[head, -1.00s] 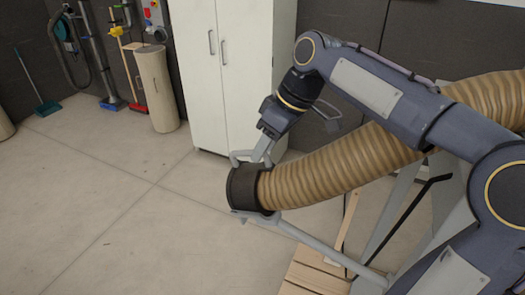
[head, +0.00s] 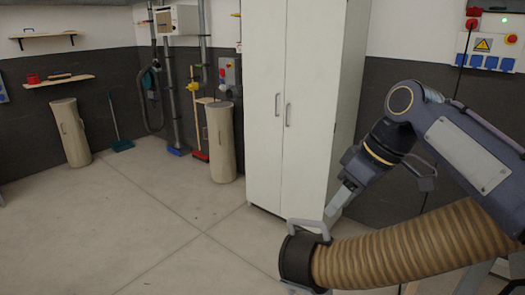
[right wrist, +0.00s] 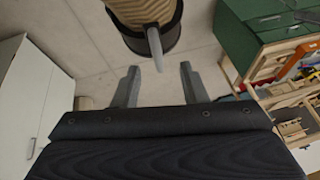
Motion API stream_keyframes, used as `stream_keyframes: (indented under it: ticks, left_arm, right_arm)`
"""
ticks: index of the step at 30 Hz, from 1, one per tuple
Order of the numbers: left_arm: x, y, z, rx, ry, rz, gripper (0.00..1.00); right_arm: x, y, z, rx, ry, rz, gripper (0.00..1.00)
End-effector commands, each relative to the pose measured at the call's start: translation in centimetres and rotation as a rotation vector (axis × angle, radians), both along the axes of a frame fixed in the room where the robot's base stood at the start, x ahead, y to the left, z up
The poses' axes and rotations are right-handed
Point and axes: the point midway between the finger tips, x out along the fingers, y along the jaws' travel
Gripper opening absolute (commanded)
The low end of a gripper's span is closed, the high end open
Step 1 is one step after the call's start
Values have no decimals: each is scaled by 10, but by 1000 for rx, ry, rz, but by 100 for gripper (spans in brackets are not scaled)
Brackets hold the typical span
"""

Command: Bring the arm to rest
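My right gripper (head: 331,212) is beside the grey handle (head: 308,226) on the black collar (head: 295,258) of a ribbed tan hose (head: 410,247). In the right wrist view, the two fingers of the right gripper (right wrist: 158,72) stand well apart with nothing clamped between them. The collar (right wrist: 152,42) and its handle (right wrist: 155,48) show just beyond the fingertips. I cannot tell whether a finger touches the handle. My left gripper is not in view.
A tall white cabinet (head: 300,100) stands behind the gripper. Tan cylinders (head: 221,142), a broom and wall pipes line the back wall. A control panel (head: 490,50) is at upper right. Green drawers (right wrist: 262,25) show in the right wrist view. The floor at left is clear.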

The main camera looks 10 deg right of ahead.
Motion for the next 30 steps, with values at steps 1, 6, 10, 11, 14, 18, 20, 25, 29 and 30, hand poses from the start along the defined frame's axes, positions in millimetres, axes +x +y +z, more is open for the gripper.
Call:
stream_keyframes:
  ticks: [1, 6, 10, 11, 14, 18, 20, 25, 29, 30]
  left_arm:
    - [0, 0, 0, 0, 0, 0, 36]
    - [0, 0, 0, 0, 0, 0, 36]
    - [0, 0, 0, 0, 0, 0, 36]
    - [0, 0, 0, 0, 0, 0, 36]
    - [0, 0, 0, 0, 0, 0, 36]
    - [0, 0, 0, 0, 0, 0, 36]
    - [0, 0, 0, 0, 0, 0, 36]
    - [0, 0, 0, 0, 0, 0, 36]
    - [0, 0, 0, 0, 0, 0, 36]
    - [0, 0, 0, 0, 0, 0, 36]
  right_arm:
    - [-5, 2, -2, -7, 0, -14, 39]
    - [-45, 9, -32, -37, -1, -159, 39]
    - [-91, 9, -76, -12, -12, -347, 39]
    - [-102, 8, -87, 2, -14, -390, 39]
    - [-134, 9, -125, 64, -18, -522, 39]
    - [-168, 15, -170, 161, -15, -656, 39]
    - [-177, 19, -183, 193, -12, -692, 39]
    - [-187, 24, -201, 237, -6, -737, 39]
    - [-188, 24, -202, 238, -4, -739, 39]
    - [-188, 24, -202, 238, -4, -739, 39]
